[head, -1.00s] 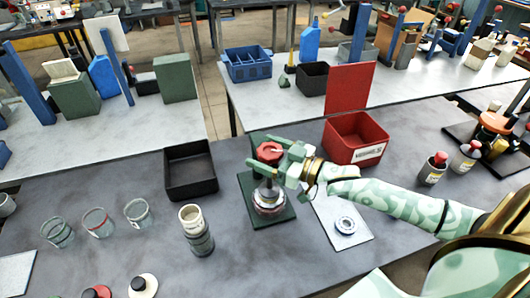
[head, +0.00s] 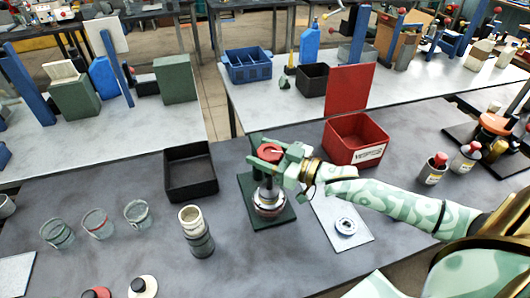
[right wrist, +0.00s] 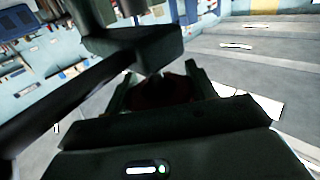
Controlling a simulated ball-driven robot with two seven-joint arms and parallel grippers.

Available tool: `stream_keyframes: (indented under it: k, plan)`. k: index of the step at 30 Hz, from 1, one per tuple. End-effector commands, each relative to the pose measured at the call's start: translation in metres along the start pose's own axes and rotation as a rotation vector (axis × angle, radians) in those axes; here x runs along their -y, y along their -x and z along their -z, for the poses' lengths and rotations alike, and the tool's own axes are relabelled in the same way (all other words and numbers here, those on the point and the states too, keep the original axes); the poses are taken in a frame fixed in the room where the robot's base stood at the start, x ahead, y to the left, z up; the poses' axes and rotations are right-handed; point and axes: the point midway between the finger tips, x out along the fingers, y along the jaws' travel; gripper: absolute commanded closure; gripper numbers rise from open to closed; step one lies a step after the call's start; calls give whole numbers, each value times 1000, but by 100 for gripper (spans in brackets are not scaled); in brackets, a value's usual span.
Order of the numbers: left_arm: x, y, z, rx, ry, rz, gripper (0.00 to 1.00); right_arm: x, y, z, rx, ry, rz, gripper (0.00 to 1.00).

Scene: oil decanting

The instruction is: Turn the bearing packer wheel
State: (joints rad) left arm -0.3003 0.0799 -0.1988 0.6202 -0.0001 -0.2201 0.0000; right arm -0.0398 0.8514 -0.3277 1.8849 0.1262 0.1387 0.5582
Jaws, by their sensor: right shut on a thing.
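The bearing packer (head: 268,202) stands upright on a dark green base plate (head: 285,218) in the middle of the near table. Its red wheel (head: 270,152) sits on top. My right gripper (head: 268,150) reaches in from the right and is shut on the wheel, with its fingers on either side of it. In the right wrist view the wheel (right wrist: 160,92) shows as a dark red shape between the fingers, and much of that view is dark. My left gripper is not in view.
A black tray (head: 190,187) lies left of the packer. A red open box (head: 345,157) stands behind right. A bearing (head: 346,226) lies on a pale mat (head: 328,210) beneath my forearm. Jars (head: 97,223) and a stacked cylinder (head: 196,236) stand left.

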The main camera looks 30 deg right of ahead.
Motion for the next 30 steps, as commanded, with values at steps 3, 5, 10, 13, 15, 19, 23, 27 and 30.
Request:
stream_keyframes:
  k: [3,5,10,13,15,19,23,27,30]
  plan:
    - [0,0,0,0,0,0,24,0,0,0,0,0,0,67]
    - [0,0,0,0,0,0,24,0,0,0,0,-1,0,67]
    - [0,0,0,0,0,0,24,0,0,0,0,-1,0,67]
    - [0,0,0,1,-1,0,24,0,0,0,0,-1,0,67]
    - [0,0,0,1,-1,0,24,0,0,0,0,-1,0,67]
    - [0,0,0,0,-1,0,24,0,0,0,0,-1,0,67]
    - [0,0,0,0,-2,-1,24,0,0,0,0,-1,0,67]
    - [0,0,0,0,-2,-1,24,0,0,0,0,-1,0,23]
    - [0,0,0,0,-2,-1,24,0,0,0,0,-1,0,23]
